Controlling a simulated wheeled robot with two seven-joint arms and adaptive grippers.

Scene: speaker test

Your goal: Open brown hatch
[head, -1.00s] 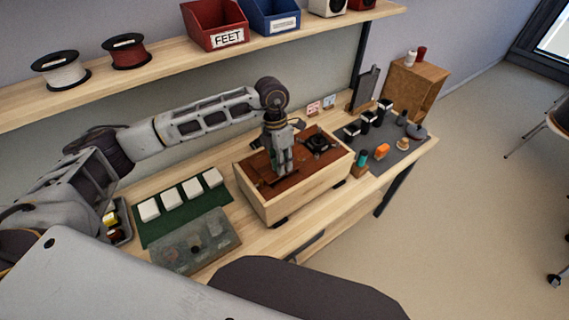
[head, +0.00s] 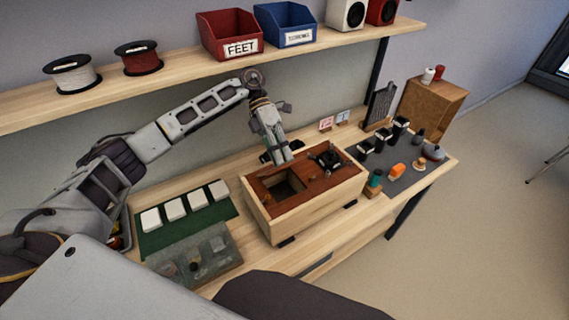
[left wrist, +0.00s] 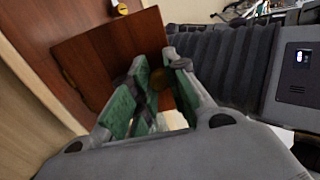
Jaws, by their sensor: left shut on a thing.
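The light wooden box (head: 310,209) stands on the bench with a reddish-brown top. A dark square opening (head: 285,190) shows in the left part of that top. In the left wrist view the brown hatch (left wrist: 105,62) appears as a flat reddish-brown panel. My left gripper (head: 284,160) is over the back edge of the opening, tilted, and shut. In the left wrist view its green-padded fingers (left wrist: 160,75) close around a small brass-coloured knob at the hatch, partly hidden between them. The hatch is hard to make out in the head view. My right gripper is not in view.
A black round part (head: 327,159) sits on the box top, right of the opening. A green mat (head: 190,231) with white blocks and a grey tray (head: 207,262) lie left of the box. A dark mat (head: 400,180) with small parts lies right. A shelf (head: 185,88) runs above.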

